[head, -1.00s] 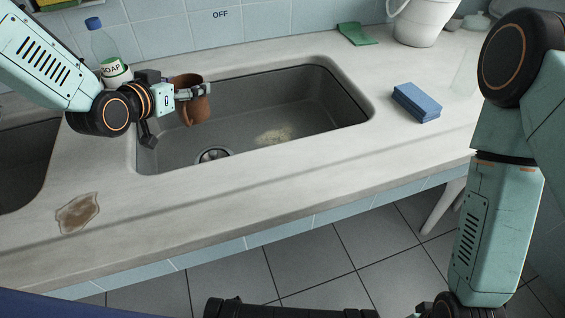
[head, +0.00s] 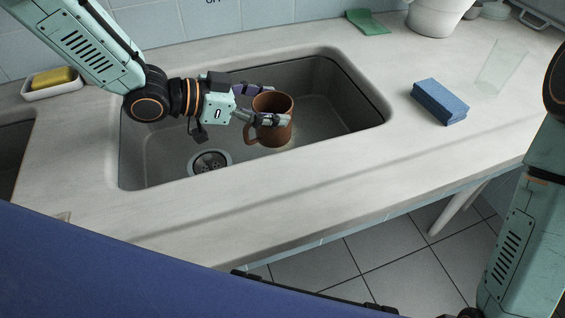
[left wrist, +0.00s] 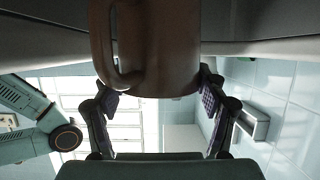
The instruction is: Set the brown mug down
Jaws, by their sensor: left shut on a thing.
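The brown mug (head: 273,112) is upright in the head view, over the sink basin (head: 330,88). My left gripper (head: 262,105) comes in from the left and is shut on the mug, with one finger on each side of its body. The mug's handle points to the lower left. In the left wrist view the mug (left wrist: 158,45) fills the upper middle between the two fingers (left wrist: 158,100). The height of the mug above the basin floor cannot be told. My right arm is at the right edge of the head view, and its gripper is not shown.
The counter (head: 400,145) right of the sink is largely clear. A blue sponge block (head: 439,101), a clear glass (head: 501,67), a green cloth (head: 367,22) and a white pot (head: 437,16) stand there. A yellow sponge in a white dish (head: 52,90) is at left. The drain (head: 210,162) is open below.

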